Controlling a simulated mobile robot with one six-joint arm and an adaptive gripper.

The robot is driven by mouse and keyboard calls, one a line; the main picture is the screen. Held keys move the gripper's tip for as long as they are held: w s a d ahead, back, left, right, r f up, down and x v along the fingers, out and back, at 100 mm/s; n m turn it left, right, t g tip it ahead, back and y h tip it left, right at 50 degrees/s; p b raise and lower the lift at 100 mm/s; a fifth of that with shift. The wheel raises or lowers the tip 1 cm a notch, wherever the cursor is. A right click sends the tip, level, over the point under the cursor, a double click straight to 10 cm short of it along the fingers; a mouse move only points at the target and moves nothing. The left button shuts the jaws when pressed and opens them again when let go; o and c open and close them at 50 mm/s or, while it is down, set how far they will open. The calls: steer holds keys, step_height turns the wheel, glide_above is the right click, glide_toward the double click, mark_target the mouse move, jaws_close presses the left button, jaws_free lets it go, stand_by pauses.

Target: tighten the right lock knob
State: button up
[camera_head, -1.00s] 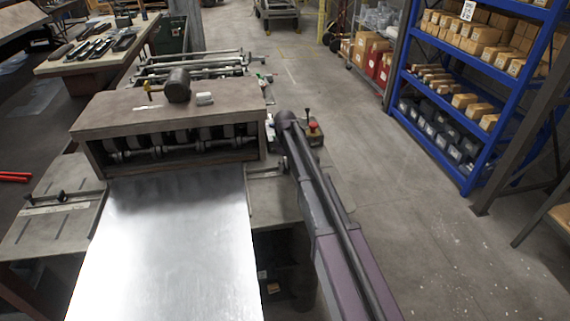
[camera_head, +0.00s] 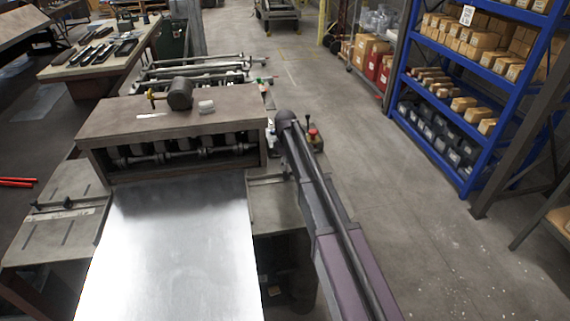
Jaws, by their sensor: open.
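The forming machine (camera_head: 165,125) stands in the middle left, with a row of rollers under its top cover. A shiny metal sheet (camera_head: 175,240) lies flat in front of it and reaches the rollers. My arm stretches from the bottom right up to the machine's right side. Its far end covers that side, so my gripper's fingers are not visible. The right lock knob cannot be made out; it may be hidden behind my arm. A red-topped button or knob (camera_head: 313,132) shows just right of my arm's end, but I cannot tell its function.
A side table (camera_head: 60,215) with a guide bar is at left. Blue shelving (camera_head: 470,95) with boxes stands right. The floor between is clear.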

steer(key=shift+r+p, duration=4.95)
steer(key=shift+r, duration=0.25)
steer(key=s+d+f+m+b, duration=0.4)
steer(key=s+d, duration=0.1)
steer(key=s, duration=0.3)
steer(key=s+d+f+m+b, duration=0.4)
steer(key=s+d, duration=0.1)
steer(key=s, duration=0.4)
steer(key=s+d+f+m+b, duration=0.4)
steer(key=s+d, duration=0.1)
steer(key=s, duration=0.4)
steer(key=shift+s+d, duration=0.15)
steer(key=shift+d, duration=0.2)
step_height(320, 180, up, 11)
steer(key=n+p, duration=0.4)
steer(key=p, duration=0.7)
glide_above(289, 174)
steer(key=shift+s, duration=0.1)
steer(key=shift+f, duration=0.1)
